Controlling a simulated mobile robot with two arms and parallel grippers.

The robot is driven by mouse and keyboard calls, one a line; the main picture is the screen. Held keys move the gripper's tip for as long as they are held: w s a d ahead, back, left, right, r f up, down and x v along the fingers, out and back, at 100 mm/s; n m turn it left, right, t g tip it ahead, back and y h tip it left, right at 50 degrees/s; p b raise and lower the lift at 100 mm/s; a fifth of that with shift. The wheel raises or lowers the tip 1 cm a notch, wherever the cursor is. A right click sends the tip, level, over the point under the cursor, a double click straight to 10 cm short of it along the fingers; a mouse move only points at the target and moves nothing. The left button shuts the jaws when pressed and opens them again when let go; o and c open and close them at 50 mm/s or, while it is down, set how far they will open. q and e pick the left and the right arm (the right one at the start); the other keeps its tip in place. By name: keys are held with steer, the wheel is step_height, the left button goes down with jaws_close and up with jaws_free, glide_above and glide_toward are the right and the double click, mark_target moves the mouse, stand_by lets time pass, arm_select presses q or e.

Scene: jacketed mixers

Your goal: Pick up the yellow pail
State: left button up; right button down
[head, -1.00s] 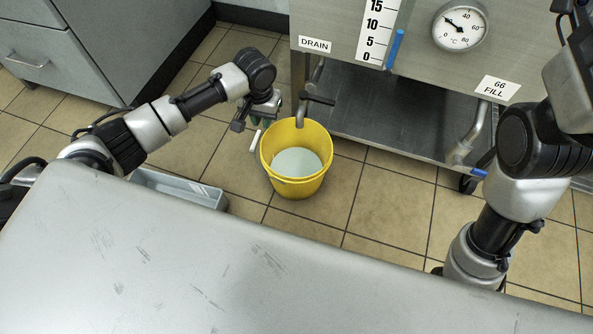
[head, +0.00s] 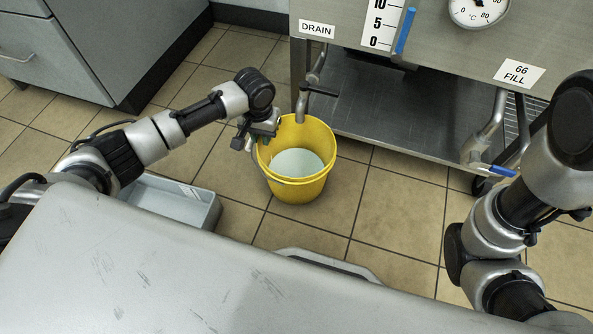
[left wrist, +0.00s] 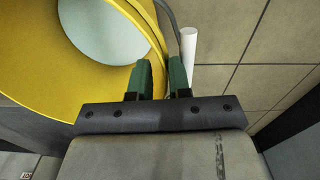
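The yellow pail (head: 300,190) stands upright on the tiled floor under the drain spout, with a pale grey-white surface inside it. My left gripper (head: 257,146) is at its left rim in the head view. In the left wrist view, the two green fingers (left wrist: 162,78) stand apart with the pail's rim (left wrist: 158,45) between them, one finger on the inner side and one outside. The pail's wire handle with a white grip (left wrist: 190,45) hangs just beyond the outer finger. My right arm shows at the right, but its gripper is out of view.
The steel mixer with its DRAIN label (head: 316,29) stands just behind the pail, its drain valve (head: 313,88) close above the rim. A grey tray (head: 178,203) lies on the floor at left. A grey cabinet (head: 85,45) is at back left. Floor right of the pail is clear.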

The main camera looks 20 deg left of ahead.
arm_select(q)
steer(key=shift+f, duration=0.75)
steer(key=shift+r, duration=0.1)
jaws_close()
steer(key=shift+a, duration=0.1)
stand_by(0.6)
